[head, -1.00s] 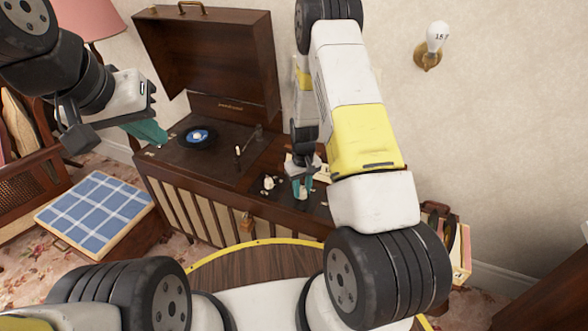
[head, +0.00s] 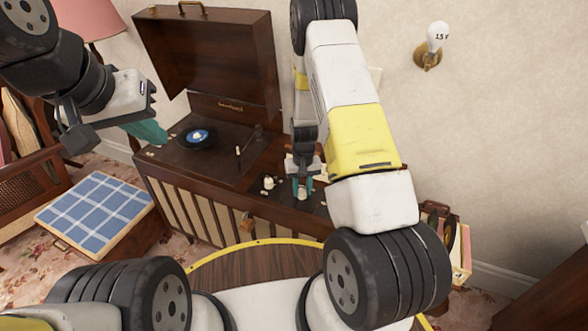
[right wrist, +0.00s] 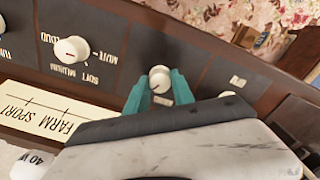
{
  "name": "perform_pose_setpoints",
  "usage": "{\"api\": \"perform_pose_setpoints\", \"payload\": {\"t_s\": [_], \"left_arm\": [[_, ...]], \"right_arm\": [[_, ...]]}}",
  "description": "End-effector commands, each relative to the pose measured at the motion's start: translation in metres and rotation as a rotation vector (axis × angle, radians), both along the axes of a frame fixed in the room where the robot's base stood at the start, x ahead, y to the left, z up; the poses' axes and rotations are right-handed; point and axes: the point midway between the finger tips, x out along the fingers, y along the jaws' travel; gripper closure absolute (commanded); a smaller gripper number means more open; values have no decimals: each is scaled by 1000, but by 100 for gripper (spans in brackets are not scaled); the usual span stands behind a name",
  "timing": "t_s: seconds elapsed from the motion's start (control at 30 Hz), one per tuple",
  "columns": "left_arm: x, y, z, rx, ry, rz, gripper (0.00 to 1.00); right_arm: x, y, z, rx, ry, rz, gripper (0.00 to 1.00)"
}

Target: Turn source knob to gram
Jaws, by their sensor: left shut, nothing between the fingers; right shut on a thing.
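The radiogram cabinet (head: 180,190) stands with its lid open against the wall. A small white round knob (right wrist: 160,77) sits on its dark panel, between the teal fingertips of my right gripper (right wrist: 159,88), which is shut on it. In the head view the right gripper (head: 303,185) reaches down to the panel from above. The lettering by this knob is mostly hidden, and I cannot read its setting. A larger white knob (right wrist: 72,50), with SOFT, MEDIUM, LOUD and MUTE lettering, sits to its left. My left gripper (head: 150,132) is shut and empty, beside the cabinet's left end.
A turntable with a blue-labelled record (head: 197,137) is left of the knobs. A cream dial strip (right wrist: 45,122) reads FARM and SPORT. A blue checked stool (head: 95,212) stands at front left. A wall lamp bulb (head: 437,37) is at right.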

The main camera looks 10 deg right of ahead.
Motion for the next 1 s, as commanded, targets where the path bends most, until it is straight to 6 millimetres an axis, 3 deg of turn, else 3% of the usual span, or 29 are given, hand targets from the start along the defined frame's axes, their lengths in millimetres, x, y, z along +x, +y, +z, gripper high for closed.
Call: {"api": "perform_pose_setpoints", "payload": {"t_s": [0.07, 0.1, 0.2, 0.57, 1.0], "left_arm": [[0, 0, 0, 0, 0, 0, 100], [0, 0, 0, 0, 0, 0, 100], [0, 0, 0, 0, 0, 0, 100], [0, 0, 0, 0, 0, 0, 100], [0, 0, 0, 0, 0, 0, 100]], "right_arm": [[1, 0, 1, 0, -2, 0, 100], [1, 0, 1, 0, -2, 0, 67], [1, 0, 0, 0, -2, 0, 49], [1, 0, 4, 0, -2, 1, 49], [1, 0, 70, 1, -3, 1, 49]]}}
